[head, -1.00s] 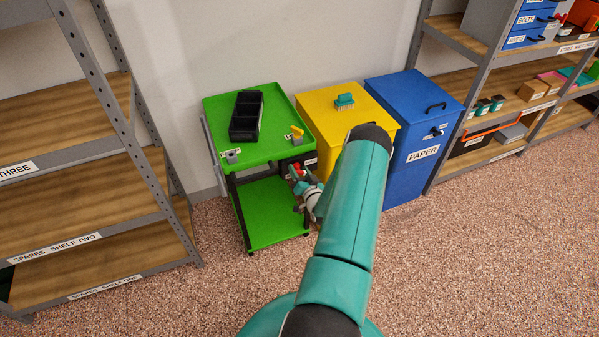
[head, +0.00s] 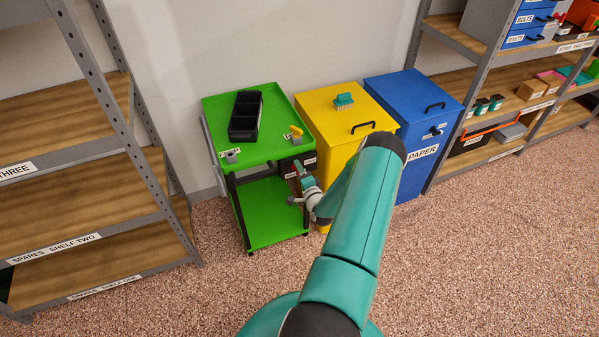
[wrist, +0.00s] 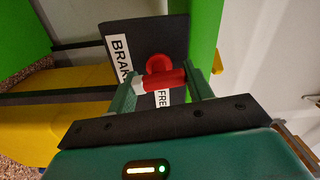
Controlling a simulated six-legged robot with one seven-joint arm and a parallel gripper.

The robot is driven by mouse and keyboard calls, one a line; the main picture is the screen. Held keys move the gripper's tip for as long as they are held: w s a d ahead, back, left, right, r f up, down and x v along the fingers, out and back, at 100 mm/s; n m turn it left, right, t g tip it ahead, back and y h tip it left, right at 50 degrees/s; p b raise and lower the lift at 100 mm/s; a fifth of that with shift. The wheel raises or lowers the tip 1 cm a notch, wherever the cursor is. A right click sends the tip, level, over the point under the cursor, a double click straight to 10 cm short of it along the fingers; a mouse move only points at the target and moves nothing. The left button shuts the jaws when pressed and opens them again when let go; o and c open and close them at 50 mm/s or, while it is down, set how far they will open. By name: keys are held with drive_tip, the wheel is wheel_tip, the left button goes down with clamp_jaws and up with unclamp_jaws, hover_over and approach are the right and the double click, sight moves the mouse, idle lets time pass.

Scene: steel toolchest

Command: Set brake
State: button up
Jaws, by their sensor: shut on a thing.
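The green cart (head: 262,150) stands against the wall. A black brake plate (head: 291,166) is on its side; in the wrist view the plate (wrist: 178,38) carries a BRAKE label (wrist: 120,58) and a FREE label (wrist: 163,98). A red brake handle (wrist: 168,77) with a white end lies across the plate just above the FREE label in the picture. Its white end is by the lower end of the BRAKE label. My gripper (head: 300,184) is at the plate; its green fingers (wrist: 163,88) are shut on the red handle, one at each side.
A black divided bin (head: 245,116) and a small yellow lever (head: 296,130) are on the cart top. A yellow bin (head: 335,108) and a blue PAPER bin (head: 400,98) stand close on the right. Shelves (head: 80,170) are at the left. The front floor is clear.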

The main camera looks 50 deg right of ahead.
drive_tip(key=shift+m, duration=0.8)
drive_tip(key=o, duration=1)
drive_tip(key=v, duration=1.4)
drive_tip(key=shift+f, duration=0.1)
